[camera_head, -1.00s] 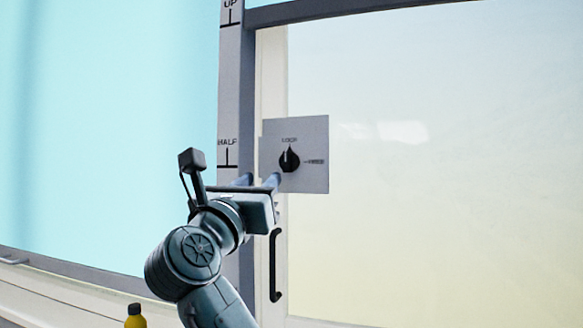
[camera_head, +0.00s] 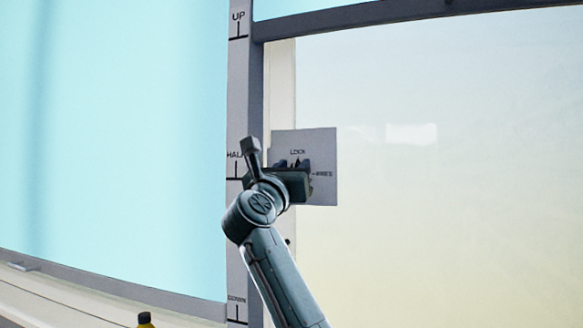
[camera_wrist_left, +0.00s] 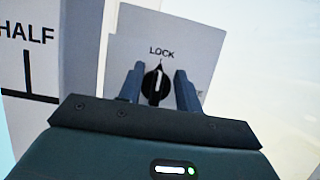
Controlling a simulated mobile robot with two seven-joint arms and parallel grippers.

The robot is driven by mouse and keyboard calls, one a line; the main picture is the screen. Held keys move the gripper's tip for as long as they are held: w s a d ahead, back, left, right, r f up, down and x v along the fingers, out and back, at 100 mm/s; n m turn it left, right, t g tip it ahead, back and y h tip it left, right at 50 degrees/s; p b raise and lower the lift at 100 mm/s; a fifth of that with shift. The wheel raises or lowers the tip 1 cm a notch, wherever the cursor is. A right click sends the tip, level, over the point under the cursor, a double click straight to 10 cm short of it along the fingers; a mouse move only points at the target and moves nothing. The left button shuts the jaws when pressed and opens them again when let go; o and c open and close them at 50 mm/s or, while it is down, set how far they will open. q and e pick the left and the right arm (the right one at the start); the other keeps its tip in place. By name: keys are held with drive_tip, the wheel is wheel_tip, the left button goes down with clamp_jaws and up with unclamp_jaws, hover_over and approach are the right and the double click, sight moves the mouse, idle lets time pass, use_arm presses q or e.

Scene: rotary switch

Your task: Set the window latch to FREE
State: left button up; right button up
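The window latch is a black rotary knob (camera_wrist_left: 155,84) on a light grey plate (camera_head: 322,150). Its white pointer line is upright, towards the word LOCK above it. The FREE mark is at the knob's right, partly hidden by a finger in the left wrist view. My left gripper (camera_head: 293,165) is in front of the plate. In the left wrist view my left gripper (camera_wrist_left: 160,85) is open, with one finger on each side of the knob and visible gaps. In the head view the gripper hides most of the knob. My right gripper is not in view.
A grey frame post (camera_head: 241,95) with UP and HALF marks stands left of the plate. A large window pane (camera_head: 450,180) fills the right side. A yellow bottle with a dark cap (camera_head: 145,319) shows at the bottom edge.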

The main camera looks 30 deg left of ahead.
use_arm(q)
drive_tip(key=shift+c, duration=0.2)
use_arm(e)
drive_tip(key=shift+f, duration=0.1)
use_arm(q)
drive_tip(key=c, duration=0.6)
clamp_jaws()
drive_tip(key=shift+f, duration=0.1)
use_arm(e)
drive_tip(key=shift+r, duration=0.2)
